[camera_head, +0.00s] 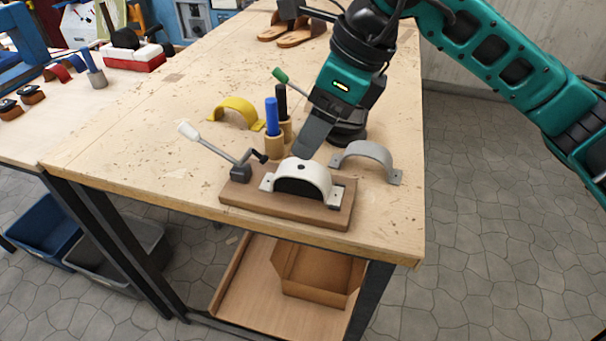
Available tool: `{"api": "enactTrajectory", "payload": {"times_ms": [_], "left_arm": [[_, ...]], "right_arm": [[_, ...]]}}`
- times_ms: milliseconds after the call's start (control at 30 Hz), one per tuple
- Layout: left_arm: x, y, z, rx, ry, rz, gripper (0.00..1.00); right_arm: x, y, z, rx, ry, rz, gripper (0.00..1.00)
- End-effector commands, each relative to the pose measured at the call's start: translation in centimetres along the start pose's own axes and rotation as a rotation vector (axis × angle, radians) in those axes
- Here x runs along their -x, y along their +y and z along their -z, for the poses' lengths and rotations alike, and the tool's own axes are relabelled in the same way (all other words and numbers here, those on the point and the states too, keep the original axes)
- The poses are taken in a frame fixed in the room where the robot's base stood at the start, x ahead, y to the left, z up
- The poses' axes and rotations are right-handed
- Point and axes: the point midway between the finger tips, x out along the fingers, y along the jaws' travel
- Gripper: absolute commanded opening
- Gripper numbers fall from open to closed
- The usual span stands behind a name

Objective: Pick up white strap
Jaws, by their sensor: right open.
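A white strap (312,174), arched with small flat feet, stands on a brown wooden block (270,202) near the table's front edge. A dark hole shows in its top. A lever clamp with a white handle (189,131) is fixed to the left of the strap on the block. My right gripper (304,152) reaches down from the upper right, open, its grey fingertip just behind and above the strap's top. I cannot tell whether it touches the strap. The far finger is mostly hidden. My left gripper is not in view.
A grey strap (368,156) stands right of the block. A yellow strap (238,110) lies behind left. Blue (272,117) and black (282,102) handled tools stand upright behind the block, close to my gripper. Sandals (292,38) lie at the back. The table's left middle is clear.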

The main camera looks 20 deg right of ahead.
Motion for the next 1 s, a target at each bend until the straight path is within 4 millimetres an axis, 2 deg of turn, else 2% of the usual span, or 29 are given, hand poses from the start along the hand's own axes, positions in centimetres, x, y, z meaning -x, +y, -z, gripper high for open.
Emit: {"api": "enactTrajectory", "payload": {"times_ms": [100, 367, 533, 633, 767, 967, 1000], "left_arm": [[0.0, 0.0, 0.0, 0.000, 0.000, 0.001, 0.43], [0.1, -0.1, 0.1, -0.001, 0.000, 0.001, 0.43], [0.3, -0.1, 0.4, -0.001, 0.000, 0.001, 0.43], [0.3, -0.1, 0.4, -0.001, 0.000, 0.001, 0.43], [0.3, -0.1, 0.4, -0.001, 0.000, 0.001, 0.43], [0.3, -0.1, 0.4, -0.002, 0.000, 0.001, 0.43], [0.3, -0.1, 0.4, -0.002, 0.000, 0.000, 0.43]], "right_arm": [[-2.1, 0.1, 0.1, -0.001, 0.002, -0.004, 0.72], [-4.1, 0.2, 0.4, 0.000, 0.002, -0.004, 0.72], [-6.5, 0.6, 1.4, 0.000, 0.002, -0.005, 0.72], [-7.8, 0.5, 1.3, -0.001, 0.000, -0.005, 0.72], [-8.6, 0.5, 1.3, 0.001, -0.001, -0.002, 0.72], [-8.6, 0.5, 1.3, 0.001, -0.002, -0.002, 0.72], [-8.6, 0.5, 1.3, 0.001, -0.002, -0.002, 0.69]]}}
